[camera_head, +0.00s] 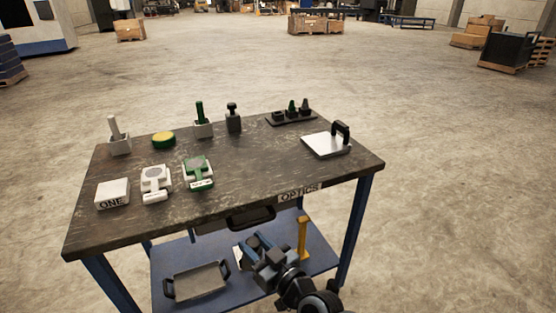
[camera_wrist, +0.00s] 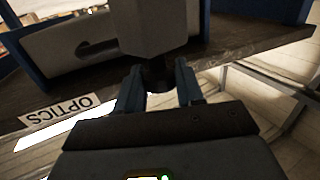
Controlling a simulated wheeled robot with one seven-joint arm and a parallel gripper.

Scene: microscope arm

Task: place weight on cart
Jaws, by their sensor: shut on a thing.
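My gripper (camera_head: 262,251) is in front of the bench, below the top's front edge and above the lower shelf in the head view. In the wrist view, my gripper (camera_wrist: 158,88) is shut on the dark neck of a grey, flat-sided block, which I take as the weight (camera_wrist: 152,27). In the head view the gripper and arm mostly hide the weight. The cart seems to be this dark-topped, blue-legged bench (camera_head: 240,170), labelled OPTICS; no other cart is clear. Whether the weight touches the shelf, I cannot tell.
The blue lower shelf (camera_head: 205,248) holds a grey tray (camera_head: 197,282) with dark handles and a yellow post (camera_head: 303,238). On the top stand a white ONE block (camera_head: 112,194), several small fixtures, and a metal plate (camera_head: 325,145) with a black handle.

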